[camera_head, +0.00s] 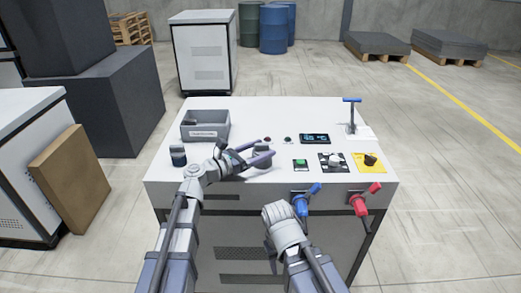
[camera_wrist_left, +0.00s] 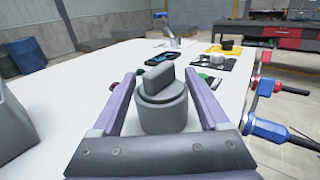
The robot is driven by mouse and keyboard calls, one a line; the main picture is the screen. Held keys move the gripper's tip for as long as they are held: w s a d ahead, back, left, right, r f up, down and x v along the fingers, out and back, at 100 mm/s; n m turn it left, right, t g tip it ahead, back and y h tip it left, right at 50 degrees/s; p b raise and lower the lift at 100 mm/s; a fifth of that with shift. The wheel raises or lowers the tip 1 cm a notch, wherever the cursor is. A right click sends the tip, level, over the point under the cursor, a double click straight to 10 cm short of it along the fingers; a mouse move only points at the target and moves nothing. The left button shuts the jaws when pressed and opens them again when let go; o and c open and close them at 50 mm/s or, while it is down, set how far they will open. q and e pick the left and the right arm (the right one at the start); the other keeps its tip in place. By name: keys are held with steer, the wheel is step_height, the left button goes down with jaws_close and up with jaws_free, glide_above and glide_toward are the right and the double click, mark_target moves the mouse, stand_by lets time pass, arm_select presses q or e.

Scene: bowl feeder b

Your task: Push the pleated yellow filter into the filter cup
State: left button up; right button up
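No pleated yellow filter shows in either view. A grey round part (camera_head: 261,160) with a flat upright grip on top stands on the white cabinet top; it also shows in the left wrist view (camera_wrist_left: 163,105). My left gripper (camera_head: 269,148) is open, its purple fingers on either side of this part. In the left wrist view a gap shows at the left finger; contact at the right finger is unclear. A small dark cylinder (camera_head: 178,155) stands at the left front; I cannot tell whether it is the filter cup. My right gripper (camera_head: 277,212) is low in front of the cabinet, its fingers not clearly visible.
A grey bin (camera_head: 205,138) stands at the back left of the cabinet top (camera_head: 255,108). A display (camera_head: 315,139), a green button (camera_head: 300,164) and two knobs lie to the right. Blue (camera_head: 304,203) and red (camera_head: 362,203) valve handles stick out at the front edge.

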arm_select(q)
steer(key=shift+o, duration=1.2)
steer(key=shift+a, duration=0.1)
steer(key=v, duration=0.7)
steer(key=shift+s+a, duration=0.2)
steer(key=shift+s, duration=0.05)
